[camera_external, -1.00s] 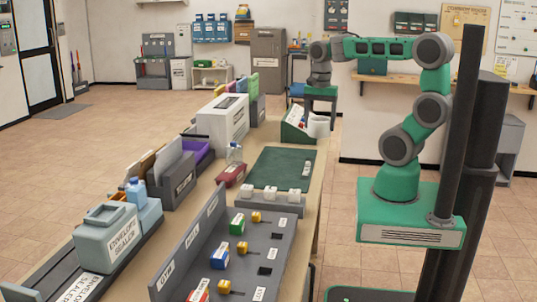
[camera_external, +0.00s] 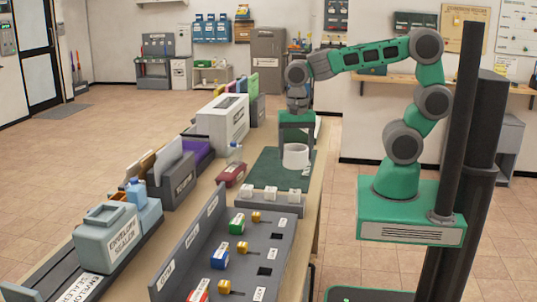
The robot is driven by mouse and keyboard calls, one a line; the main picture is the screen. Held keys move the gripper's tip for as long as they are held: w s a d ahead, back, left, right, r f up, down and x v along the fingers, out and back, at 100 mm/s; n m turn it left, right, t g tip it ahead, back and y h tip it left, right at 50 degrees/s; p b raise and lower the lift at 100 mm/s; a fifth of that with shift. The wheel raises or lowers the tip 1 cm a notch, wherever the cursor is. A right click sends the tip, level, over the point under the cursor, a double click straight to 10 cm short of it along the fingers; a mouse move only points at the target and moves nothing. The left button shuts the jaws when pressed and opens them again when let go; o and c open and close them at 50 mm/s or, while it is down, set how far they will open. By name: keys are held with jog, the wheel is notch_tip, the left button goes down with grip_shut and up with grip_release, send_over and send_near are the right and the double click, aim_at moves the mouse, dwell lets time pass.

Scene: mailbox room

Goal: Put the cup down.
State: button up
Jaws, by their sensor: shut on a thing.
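The white cup (camera_external: 295,156) is upright at the far part of the green mat (camera_external: 267,171) on the long table. My gripper (camera_external: 296,143) points down from above and is shut on the cup. The cup hangs at or just above the mat; I cannot tell whether its base touches. My gripper and arm hide what stands behind them at the table's far end.
A white box machine (camera_external: 222,122) stands farther back. Bare mat lies nearer than the cup.

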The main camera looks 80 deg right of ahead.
notch_tip(320, 180, down, 8)
jog(key=o, duration=1.4)
jog(key=shift+o, duration=0.2)
jog(key=shift+r, duration=0.15)
notch_tip(320, 180, up, 11)
jog(key=shift+r, duration=0.45)
jog(key=shift+s+f+n, duration=0.1)
jog(key=shift+s+n, duration=0.15)
jog(key=shift+n, duration=0.45)
jog(key=s+f+n+t, duration=0.1)
jog(key=n, duration=0.3)
jog(key=s+f+n+t, duration=0.1)
jog(key=n, duration=0.3)
jog(key=s+f+n+t, duration=0.1)
jog(key=n, duration=0.2)
jog(key=shift+s+d+f+n, duration=0.1)
jog(key=shift+d+n, duration=0.1)
jog(key=shift+n, duration=0.2)
jog(key=shift+s+f+n, duration=0.1)
jog(key=shift+f+n, duration=0.25)
jog(key=shift+n, duration=0.55)
